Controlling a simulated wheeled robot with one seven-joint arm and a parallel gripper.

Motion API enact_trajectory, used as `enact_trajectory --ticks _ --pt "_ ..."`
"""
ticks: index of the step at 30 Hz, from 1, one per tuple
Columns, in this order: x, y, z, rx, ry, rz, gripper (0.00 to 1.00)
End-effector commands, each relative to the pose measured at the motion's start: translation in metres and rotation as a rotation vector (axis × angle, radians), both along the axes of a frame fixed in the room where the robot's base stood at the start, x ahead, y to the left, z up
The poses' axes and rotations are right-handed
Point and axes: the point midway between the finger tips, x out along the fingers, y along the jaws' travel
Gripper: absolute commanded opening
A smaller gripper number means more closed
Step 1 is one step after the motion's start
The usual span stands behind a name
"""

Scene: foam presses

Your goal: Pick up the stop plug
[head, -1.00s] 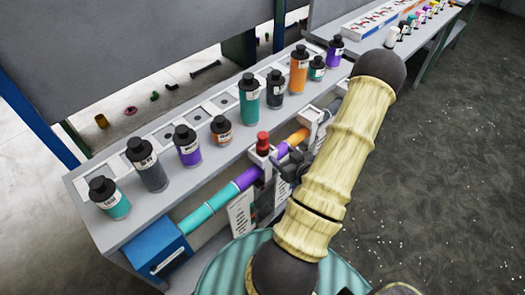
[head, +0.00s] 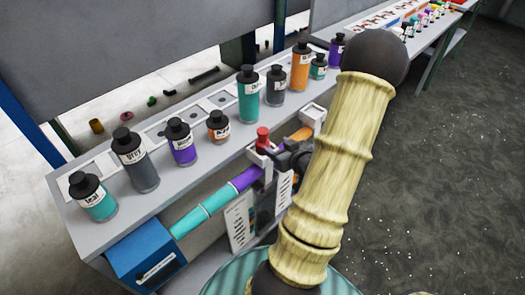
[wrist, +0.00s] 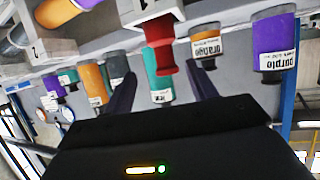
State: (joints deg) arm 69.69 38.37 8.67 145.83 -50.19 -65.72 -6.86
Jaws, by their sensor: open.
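The stop plug appears as a red knobbed plug (head: 263,138) standing upright in a white bracket (head: 259,160) on the front of the bench, above a coloured tube. In the wrist view the red plug (wrist: 163,45) hangs upside down from a white block (wrist: 150,12), near the middle of the picture. My gripper (head: 284,154) is just right of the plug in the head view, partly hidden by my arm. In the wrist view my gripper (wrist: 164,85) is open, with its dark fingers on either side of the plug's line and nothing held between them.
A tube with teal, purple (head: 245,179) and orange sections runs along the bench front from a blue box (head: 147,252). Several capped bottles stand on the shelf behind, including a teal one (head: 249,96). The floor (head: 440,190) at right is clear.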

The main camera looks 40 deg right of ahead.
Motion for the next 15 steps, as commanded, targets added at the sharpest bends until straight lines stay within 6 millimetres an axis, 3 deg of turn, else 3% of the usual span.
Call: enact_trajectory --ticks 9,15 --pt "0.008 -0.001 -0.007 -0.003 0.0 -0.002 0.57" --pt "0.035 -0.005 -0.013 0.0 0.0 -0.001 0.57"
